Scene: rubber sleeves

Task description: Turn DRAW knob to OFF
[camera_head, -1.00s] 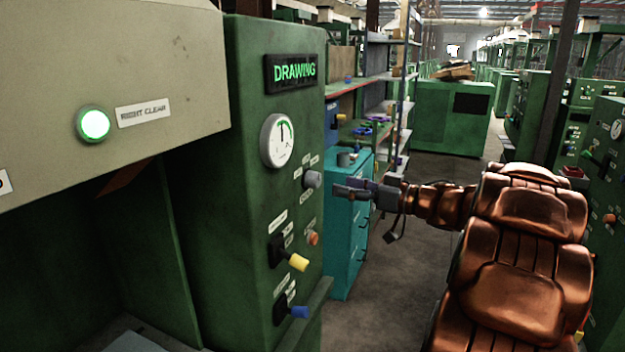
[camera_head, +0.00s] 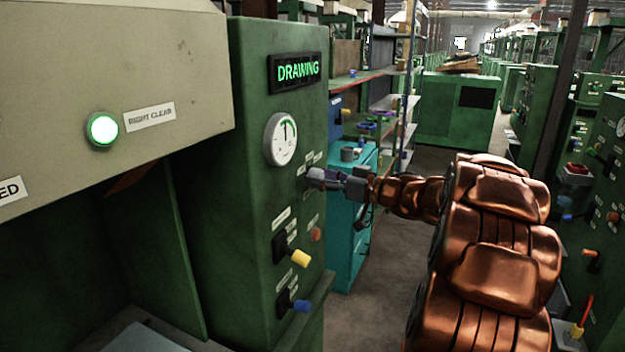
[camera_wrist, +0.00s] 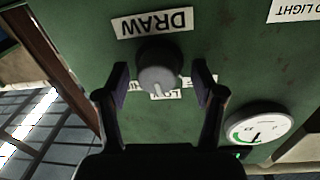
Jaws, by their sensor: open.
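The grey DRAW knob (camera_wrist: 158,72) sits on the green panel in the wrist view, beside an upside-down "DRAW" label (camera_wrist: 152,22). My gripper (camera_wrist: 160,80) is open, with one finger on each side of the knob. The knob's setting is hard to read.
The green cabinet (camera_head: 245,100) carries a lit "DRAWING" sign (camera_head: 297,71) and a round gauge (camera_head: 281,139). Below are an orange button (camera_head: 315,234), a yellow-handled switch (camera_head: 300,258) and a blue-handled switch (camera_head: 301,305). A teal cabinet (camera_head: 345,240) stands behind.

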